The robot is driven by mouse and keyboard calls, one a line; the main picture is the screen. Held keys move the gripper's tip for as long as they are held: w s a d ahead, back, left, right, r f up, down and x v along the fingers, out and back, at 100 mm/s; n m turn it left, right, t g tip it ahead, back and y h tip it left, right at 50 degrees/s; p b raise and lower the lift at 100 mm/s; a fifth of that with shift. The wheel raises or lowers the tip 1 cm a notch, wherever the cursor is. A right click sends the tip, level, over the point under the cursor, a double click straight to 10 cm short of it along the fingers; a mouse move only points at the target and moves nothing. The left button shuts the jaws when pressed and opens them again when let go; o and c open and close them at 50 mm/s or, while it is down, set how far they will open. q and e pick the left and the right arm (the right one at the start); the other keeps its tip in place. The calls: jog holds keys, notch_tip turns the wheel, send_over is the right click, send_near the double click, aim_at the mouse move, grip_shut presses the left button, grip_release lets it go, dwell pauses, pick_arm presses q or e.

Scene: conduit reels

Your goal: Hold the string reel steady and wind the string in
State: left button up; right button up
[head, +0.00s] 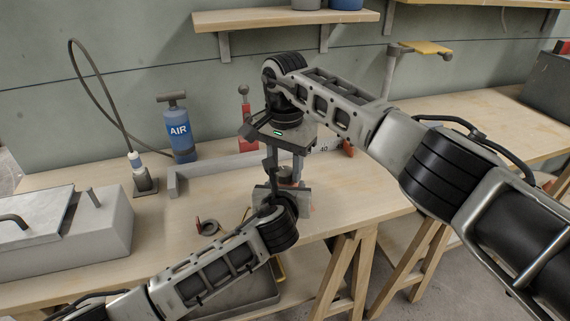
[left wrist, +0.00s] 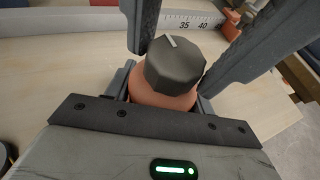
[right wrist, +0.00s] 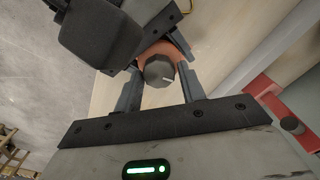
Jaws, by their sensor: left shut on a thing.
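The string reel shows as an orange body with a dark faceted knob on top. In the left wrist view the orange body (left wrist: 160,97) sits in my left gripper, with the knob (left wrist: 175,66) above it. My left gripper (head: 283,190) is shut on the reel low over the bench. My right gripper (head: 278,165) points down from above. In the right wrist view its open fingers stand on either side of the knob (right wrist: 157,72), with narrow gaps. The orange body (right wrist: 170,48) shows behind the knob. I cannot make out the string for certain.
The bench (head: 355,200) carries a blue AIR pump (head: 179,135), a grey box (head: 60,235) at left and a numbered scale (left wrist: 193,22) behind the reel. A small dark ring (head: 208,228) lies left of my left gripper. A shelf (head: 285,19) hangs above.

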aim_at(285, 170)
jog(key=c, duration=0.5)
jog(key=m, duration=0.4)
jog(key=shift+m, duration=0.4)
jog(key=o, duration=1)
jog(key=shift+s, duration=0.1)
jog(key=shift+r, duration=4.05)
